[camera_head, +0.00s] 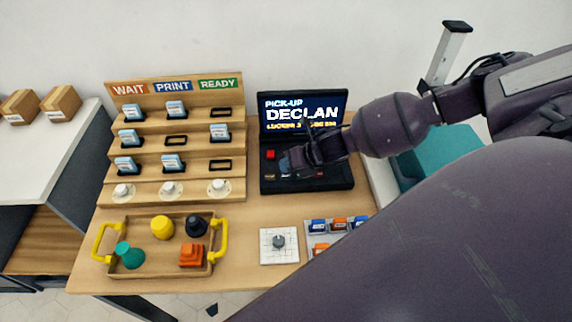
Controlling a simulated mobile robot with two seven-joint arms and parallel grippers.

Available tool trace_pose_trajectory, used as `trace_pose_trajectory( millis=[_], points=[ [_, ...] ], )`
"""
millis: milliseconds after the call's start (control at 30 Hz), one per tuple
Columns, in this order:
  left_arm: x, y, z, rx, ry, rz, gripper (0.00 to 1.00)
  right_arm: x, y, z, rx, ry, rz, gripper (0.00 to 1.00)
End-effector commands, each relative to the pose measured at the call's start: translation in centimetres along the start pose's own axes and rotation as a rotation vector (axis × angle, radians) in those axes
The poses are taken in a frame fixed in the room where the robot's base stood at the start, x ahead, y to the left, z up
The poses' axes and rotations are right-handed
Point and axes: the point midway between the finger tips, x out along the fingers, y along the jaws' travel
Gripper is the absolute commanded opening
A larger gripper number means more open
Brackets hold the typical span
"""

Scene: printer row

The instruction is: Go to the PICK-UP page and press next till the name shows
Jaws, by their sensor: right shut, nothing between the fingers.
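The black console (335,181) stands at the back right of the wooden table. Its raised screen (303,110) is lit and reads "PICK-UP" with the large name "DECLAN" below. A smaller yellow line under the name is partly hidden by my gripper. A red button (271,154) shows on the console's left side, with small dark and coloured buttons in a row below. My right gripper (286,165) is shut and empty, low over the button panel. It covers part of the panel, and I cannot tell whether it touches a button. My left gripper is not in view.
A stepped rack (174,84) labelled WAIT, PRINT and READY holds several blue-and-white cards left of the console. A tray with yellow handles (221,240) holds coloured pieces in front. A white tile with a grey knob (279,246) and a colour-block holder (335,233) lie at front right.

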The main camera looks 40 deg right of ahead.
Motion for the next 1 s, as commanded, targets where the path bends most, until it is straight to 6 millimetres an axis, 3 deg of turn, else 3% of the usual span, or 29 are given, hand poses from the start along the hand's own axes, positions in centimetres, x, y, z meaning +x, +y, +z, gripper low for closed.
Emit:
trace_pose_trajectory(
  millis=[1000],
  points=[
    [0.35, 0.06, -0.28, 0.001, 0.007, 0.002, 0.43, 0.8, -0.58, -0.59, 0.001, 0.0, 0.0, 0.0]
  ],
)
